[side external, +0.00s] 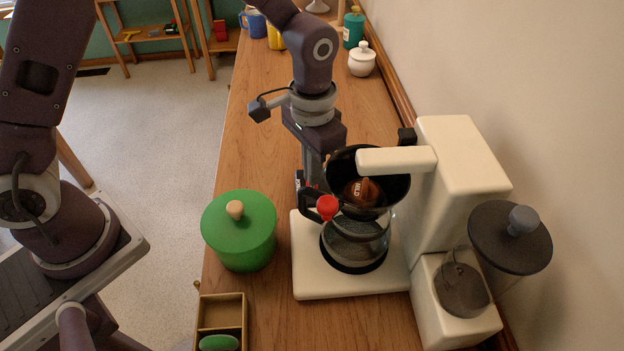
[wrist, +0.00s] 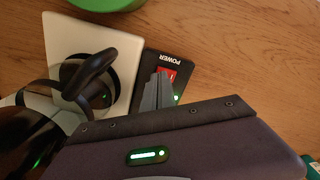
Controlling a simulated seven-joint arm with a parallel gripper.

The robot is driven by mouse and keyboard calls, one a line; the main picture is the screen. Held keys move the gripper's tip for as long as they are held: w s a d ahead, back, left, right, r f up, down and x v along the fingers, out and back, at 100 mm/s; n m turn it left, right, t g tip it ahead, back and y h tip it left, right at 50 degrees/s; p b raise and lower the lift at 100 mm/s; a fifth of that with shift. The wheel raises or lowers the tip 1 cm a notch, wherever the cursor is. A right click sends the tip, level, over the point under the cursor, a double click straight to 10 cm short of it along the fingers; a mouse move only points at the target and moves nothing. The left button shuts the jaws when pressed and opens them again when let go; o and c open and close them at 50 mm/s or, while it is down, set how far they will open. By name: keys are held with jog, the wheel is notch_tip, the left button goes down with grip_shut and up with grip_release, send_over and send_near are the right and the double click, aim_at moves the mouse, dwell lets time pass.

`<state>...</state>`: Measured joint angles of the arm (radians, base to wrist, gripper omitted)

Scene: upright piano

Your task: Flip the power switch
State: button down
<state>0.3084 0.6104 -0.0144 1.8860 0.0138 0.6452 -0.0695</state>
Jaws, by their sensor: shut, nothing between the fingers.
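A black power switch box (wrist: 152,62) lies on the wooden top beside the coffee maker's white base in the wrist view. It carries the word POWER and a red rocker switch (wrist: 171,72), partly covered by my fingers. A small green light shows to the right of my fingers. My gripper (wrist: 157,84) is shut and empty, its grey fingertips over the box at the red switch. I cannot tell whether they touch it. In the side view my gripper (side external: 311,178) points down behind the coffee maker, and the switch box is mostly hidden there.
The white coffee maker (side external: 466,165) with its glass carafe (side external: 357,243) and black handle stands close beside my gripper. A green lidded pot (side external: 240,230) and a wooden tray (side external: 221,311) are at the left. A white jar (side external: 362,60) stands farther back; wood between is clear.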

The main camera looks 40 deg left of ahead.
jog(key=shift+f, duration=0.85)
dwell(0.3)
jog(key=shift+r, duration=3.5)
jog(key=s+a+r+n+t, duration=0.15)
jog(key=s+a+r, duration=0.3)
jog(key=r, duration=0.45)
jog(key=s+a+r+t, duration=0.2)
jog(key=s+a, duration=0.1)
jog(key=s, duration=0.5)
jog(key=s+a+r+n+t, duration=0.1)
jog(key=s+a+r+t, duration=0.1)
jog(key=s, duration=0.5)
jog(key=shift+s+a+r, duration=0.4)
jog(key=shift+a+r, duration=0.1)
jog(key=shift+a, duration=0.65)
